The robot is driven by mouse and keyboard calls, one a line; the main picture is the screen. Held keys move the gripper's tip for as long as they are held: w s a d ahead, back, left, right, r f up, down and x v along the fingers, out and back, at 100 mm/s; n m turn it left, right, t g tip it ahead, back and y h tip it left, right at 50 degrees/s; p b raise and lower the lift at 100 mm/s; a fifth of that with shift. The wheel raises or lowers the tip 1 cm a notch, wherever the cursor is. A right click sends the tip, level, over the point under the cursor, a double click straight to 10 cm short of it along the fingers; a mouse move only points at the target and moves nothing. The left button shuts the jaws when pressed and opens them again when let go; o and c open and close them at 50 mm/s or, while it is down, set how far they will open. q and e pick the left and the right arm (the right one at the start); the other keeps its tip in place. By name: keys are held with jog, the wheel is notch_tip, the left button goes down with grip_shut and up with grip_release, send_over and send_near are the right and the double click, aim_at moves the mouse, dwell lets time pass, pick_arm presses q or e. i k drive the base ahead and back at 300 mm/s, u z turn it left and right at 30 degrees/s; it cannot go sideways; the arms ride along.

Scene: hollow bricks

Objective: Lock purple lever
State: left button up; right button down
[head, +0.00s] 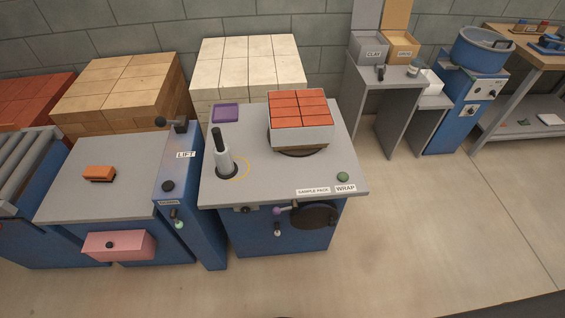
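A lever with a small purple knob (277,211) is on the front face of the blue wrap table (262,238), below the tabletop edge. Its knob points left, and a short bar seems to run right from it toward a dark round part (316,216). The bar looks close to level. It is too small to tell whether the lever is locked. Neither of my grippers is in view.
The tabletop holds a pack of red bricks (300,105), a post with a dark handle (222,155), a purple tray (225,113) and a green button (343,177). The blue lift post (205,225) stands just left. The floor (400,240) in front and right is clear.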

aim_at(277, 211)
jog(key=z, duration=0.9)
jog(key=k, duration=1.2)
jog(key=u, duration=1.55)
jog(key=i, duration=0.5)
